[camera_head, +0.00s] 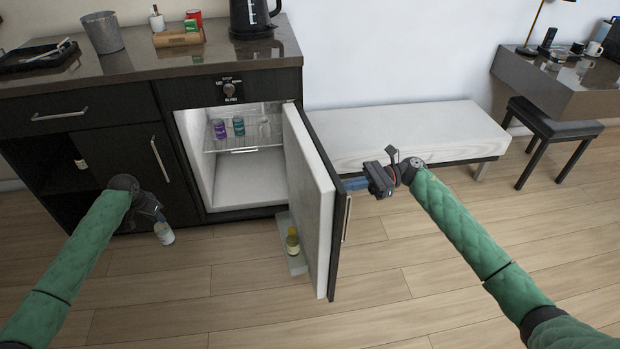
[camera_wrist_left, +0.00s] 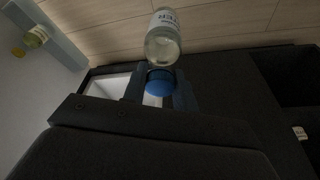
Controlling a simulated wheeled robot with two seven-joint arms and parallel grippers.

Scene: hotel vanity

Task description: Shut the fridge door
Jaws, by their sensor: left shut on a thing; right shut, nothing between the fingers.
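The fridge (camera_head: 240,185) is built into the dark cabinet, and its door (camera_head: 312,200) stands wide open, swung out to the right. A vertical handle (camera_head: 346,218) is on the door's outer face. My right gripper (camera_head: 352,184) is shut and empty at the outer side of the door, close to the handle; I cannot tell whether it touches. My left gripper (camera_head: 156,216) is shut on a clear bottle with a blue cap (camera_wrist_left: 165,50), held in front of the cabinet. The bottle also shows in the head view (camera_head: 164,234).
A yellow-green bottle (camera_head: 293,242) sits in the door shelf. Cans (camera_head: 219,129) stand on the fridge's wire rack. A white bench (camera_head: 400,132) is behind the door to the right. Floor in front is clear. A kettle (camera_head: 250,18) stands on the counter.

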